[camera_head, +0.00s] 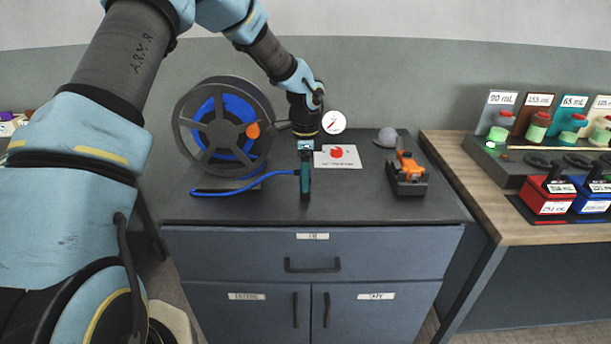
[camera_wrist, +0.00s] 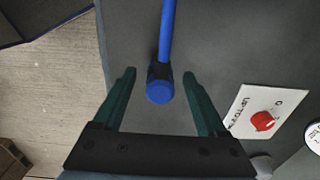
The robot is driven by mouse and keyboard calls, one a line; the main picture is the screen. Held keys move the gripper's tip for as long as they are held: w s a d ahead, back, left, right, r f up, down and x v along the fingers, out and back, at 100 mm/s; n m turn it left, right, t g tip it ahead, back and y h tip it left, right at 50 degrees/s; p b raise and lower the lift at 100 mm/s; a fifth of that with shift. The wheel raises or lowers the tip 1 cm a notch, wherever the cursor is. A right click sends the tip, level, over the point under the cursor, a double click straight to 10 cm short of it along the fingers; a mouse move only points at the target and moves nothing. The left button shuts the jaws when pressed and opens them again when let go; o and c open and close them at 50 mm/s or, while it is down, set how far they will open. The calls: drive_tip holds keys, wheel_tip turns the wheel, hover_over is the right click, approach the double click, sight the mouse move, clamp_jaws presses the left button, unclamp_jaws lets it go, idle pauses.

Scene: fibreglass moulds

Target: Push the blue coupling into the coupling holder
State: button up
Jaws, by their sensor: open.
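The blue coupling (camera_wrist: 160,91) shows in the wrist view as a round blue end with a dark collar, on the end of a blue hose (camera_wrist: 167,30). My gripper (camera_wrist: 159,73) is open, with one dark green finger on each side of the coupling. A gap shows on both sides, so the fingers do not appear to touch it. In the head view my gripper (camera_head: 305,196) points down over the cabinet top, and the hose (camera_head: 245,187) runs to it from the left; the coupling is hidden there. I cannot pick out the coupling holder with certainty in either view.
A hose reel (camera_head: 183,124) stands left on the cabinet top (camera_head: 345,208). Behind and right are a red-knob switch panel (camera_head: 325,161), a round gauge (camera_head: 334,122) and a grey dome (camera_head: 386,137). An orange and black device (camera_head: 407,178) stands right. The top's front right is clear.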

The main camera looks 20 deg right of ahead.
wheel_tip(320, 180, up, 11)
drive_tip(key=b, duration=0.3)
drive_tip(key=shift+f, duration=0.1)
drive_tip(key=shift+a, duration=0.1)
idle(0.4)
drive_tip(key=s+a+n, duration=0.2)
drive_tip(key=a+n, duration=0.9)
drive_tip(key=a, duration=1.1)
drive_tip(key=s+a+f+n, duration=0.1)
drive_tip(key=s+a+n, duration=0.3)
drive_tip(key=a, duration=0.3)
drive_tip(key=s+a+n+t, duration=0.1)
drive_tip(key=s+a+n, duration=0.4)
drive_tip(key=a+n, duration=0.2)
drive_tip(key=shift+a+f+t, duration=0.3)
drive_tip(key=shift+f, duration=0.1)
drive_tip(key=shift+c, duration=0.2)
